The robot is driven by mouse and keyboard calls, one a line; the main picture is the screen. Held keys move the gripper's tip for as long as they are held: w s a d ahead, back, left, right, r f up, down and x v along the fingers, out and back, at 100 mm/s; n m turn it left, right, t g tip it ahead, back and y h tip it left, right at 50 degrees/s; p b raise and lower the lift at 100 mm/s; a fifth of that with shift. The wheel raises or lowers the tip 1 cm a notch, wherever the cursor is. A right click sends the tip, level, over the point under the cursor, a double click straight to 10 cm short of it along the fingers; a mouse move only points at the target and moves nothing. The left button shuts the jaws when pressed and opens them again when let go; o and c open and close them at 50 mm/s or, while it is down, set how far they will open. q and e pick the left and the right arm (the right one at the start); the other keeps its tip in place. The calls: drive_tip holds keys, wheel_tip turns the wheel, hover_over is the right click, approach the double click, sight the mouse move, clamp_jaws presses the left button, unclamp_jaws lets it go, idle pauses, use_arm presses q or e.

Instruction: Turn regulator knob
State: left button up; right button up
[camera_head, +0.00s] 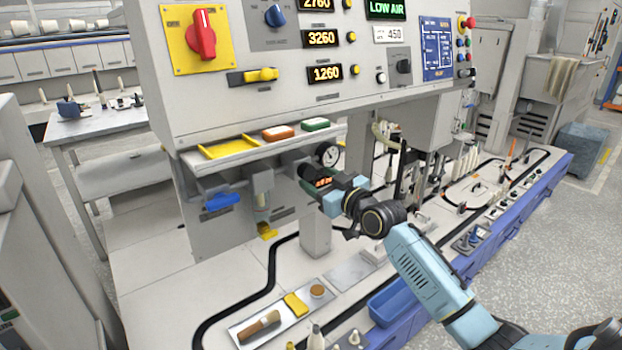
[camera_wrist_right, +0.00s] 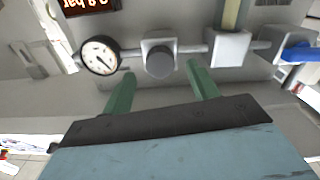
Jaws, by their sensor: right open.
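The regulator knob (camera_wrist_right: 160,63) is a grey round knob on a square light block in the right wrist view, between the pressure gauge (camera_wrist_right: 100,55) and another pipe fitting. My right gripper (camera_wrist_right: 162,71) has two green fingers, apart, one on each side of the knob in the picture. No contact shows, and I cannot tell the depth gap. In the head view my right gripper (camera_head: 323,192) is below the control panel, near the gauge (camera_head: 328,154). My left gripper is not in view.
A blue valve handle (camera_head: 222,201) and pipes hang beside the regulator. The control panel (camera_head: 240,110) overhangs from above. An orange-lit display (camera_wrist_right: 85,5) sits close to the gauge. Below are a metal tray (camera_head: 245,333) with a brush and a blue bin (camera_head: 390,303).

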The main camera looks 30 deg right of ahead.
sight(310, 174)
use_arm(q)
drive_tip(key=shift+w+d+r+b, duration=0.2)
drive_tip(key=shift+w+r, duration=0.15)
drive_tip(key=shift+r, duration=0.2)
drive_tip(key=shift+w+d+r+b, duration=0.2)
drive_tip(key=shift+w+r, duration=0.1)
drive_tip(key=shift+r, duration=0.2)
use_arm(e)
drive_tip(key=shift+w+a, duration=0.15)
drive_tip(key=shift+w, duration=1.75)
drive_tip(key=c, duration=1)
